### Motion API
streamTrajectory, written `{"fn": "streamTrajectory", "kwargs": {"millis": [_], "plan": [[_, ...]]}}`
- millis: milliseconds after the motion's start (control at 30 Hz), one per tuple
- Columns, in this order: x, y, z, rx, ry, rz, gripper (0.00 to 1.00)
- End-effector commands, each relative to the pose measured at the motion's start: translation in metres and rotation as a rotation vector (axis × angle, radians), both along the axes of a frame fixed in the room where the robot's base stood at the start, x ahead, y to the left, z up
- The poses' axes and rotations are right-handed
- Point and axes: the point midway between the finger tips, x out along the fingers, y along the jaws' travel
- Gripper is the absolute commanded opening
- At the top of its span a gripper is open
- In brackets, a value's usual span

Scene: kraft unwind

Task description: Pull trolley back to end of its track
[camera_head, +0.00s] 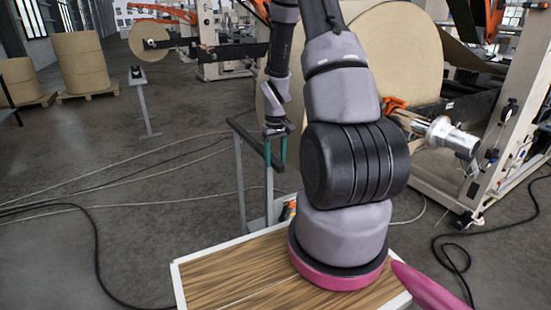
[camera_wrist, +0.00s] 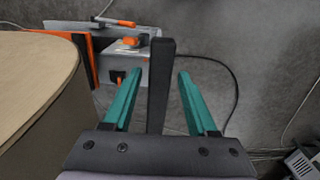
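The trolley's dark handle bar (camera_head: 246,137) sits on upright grey posts (camera_head: 241,185) just beyond my base, left of my arm. In the wrist view the dark bar (camera_wrist: 161,85) runs between my two teal fingers, with a gap on each side. My gripper (camera_head: 276,152) points down at the near end of the bar in the head view; it also shows in the wrist view (camera_wrist: 160,75), open. A grey box with orange parts (camera_wrist: 125,62) lies low beyond the fingers. My arm hides much of the trolley and its track in the head view.
A large kraft roll (camera_head: 400,50) stands behind my arm; its pale side (camera_wrist: 35,85) fills the left of the wrist view. A metal spindle end (camera_head: 447,136) juts out at right. Cables (camera_head: 120,203) cross the floor. Open floor lies at left.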

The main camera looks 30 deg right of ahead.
Motion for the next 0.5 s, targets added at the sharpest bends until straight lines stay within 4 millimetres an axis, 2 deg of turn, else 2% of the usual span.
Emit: {"fn": "streamTrajectory", "kwargs": {"millis": [33, 100, 133, 500], "plan": [[0.0000, 0.0000, 0.0001, 0.000, 0.000, 0.000, 0.35], [0.0000, 0.0000, 0.0002, 0.000, 0.000, 0.000, 0.08], [0.0000, 0.0000, 0.0002, 0.000, 0.000, 0.000, 0.00], [0.0001, -0.0001, 0.0005, 0.000, 0.000, 0.000, 0.00]]}}
